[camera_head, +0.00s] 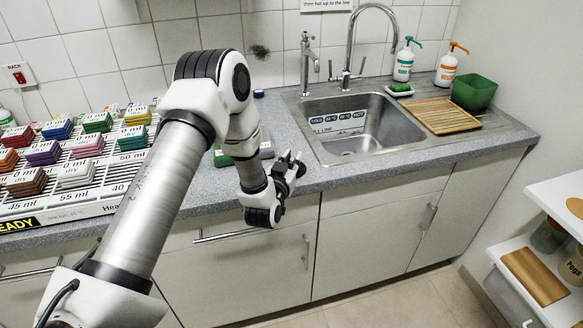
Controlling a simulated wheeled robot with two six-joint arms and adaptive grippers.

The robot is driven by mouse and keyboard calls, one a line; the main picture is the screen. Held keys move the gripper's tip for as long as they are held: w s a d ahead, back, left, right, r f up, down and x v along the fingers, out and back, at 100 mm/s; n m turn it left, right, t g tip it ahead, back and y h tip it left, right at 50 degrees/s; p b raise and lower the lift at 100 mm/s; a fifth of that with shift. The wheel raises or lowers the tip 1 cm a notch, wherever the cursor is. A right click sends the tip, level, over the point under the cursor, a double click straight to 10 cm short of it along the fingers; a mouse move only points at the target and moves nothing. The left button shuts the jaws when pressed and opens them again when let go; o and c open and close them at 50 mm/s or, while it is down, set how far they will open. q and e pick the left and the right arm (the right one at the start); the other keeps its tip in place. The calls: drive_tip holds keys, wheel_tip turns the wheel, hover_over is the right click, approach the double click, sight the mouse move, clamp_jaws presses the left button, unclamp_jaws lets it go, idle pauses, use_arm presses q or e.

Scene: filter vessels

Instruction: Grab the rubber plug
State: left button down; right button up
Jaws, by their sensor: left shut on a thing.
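My left gripper (293,163) is at the counter's front edge, just left of the sink (365,125). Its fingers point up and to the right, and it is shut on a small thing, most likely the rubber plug. The fingers hide nearly all of that thing, so its shape is unclear. I see no other plug in the sink or on the counter. My right gripper is not in view.
A tap (347,75) stands behind the sink. A wooden drainboard (438,115), a green tub (474,92) and soap bottles (404,62) stand right. A rack (100,205) of coloured stacks fills the left counter.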

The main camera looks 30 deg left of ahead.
use_arm(q)
drive_tip(key=shift+w+r, duration=0.1)
drive_tip(key=shift+r, duration=0.2)
drive_tip(key=shift+s+a+r+b, duration=0.15)
drive_tip(key=shift+s+r+b, duration=0.1)
drive_tip(key=shift+r, duration=0.4)
drive_tip(key=shift+s+a+r+b, duration=0.1)
drive_tip(key=shift+s+r+b, duration=0.1)
drive_tip(key=shift+r, duration=0.4)
drive_tip(key=s, duration=0.2)
drive_tip(key=s+a, duration=0.1)
drive_tip(key=s, duration=0.1)
drive_tip(key=s+a, duration=0.1)
drive_tip(key=s, duration=0.1)
drive_tip(key=shift+a+r, duration=0.15)
drive_tip(key=shift+r, duration=0.2)
drive_tip(key=s, duration=0.2)
drive_tip(key=s+a+p, duration=0.1)
drive_tip(key=s, duration=0.1)
drive_tip(key=s+a+r, duration=0.1)
drive_tip(key=s, duration=0.2)
drive_tip(key=shift+a+r, duration=0.1)
drive_tip(key=shift+a, duration=0.1)
drive_tip(key=shift+s+a+p, duration=0.2)
drive_tip(key=shift+s+p, duration=0.25)
drive_tip(key=shift+s, duration=0.15)
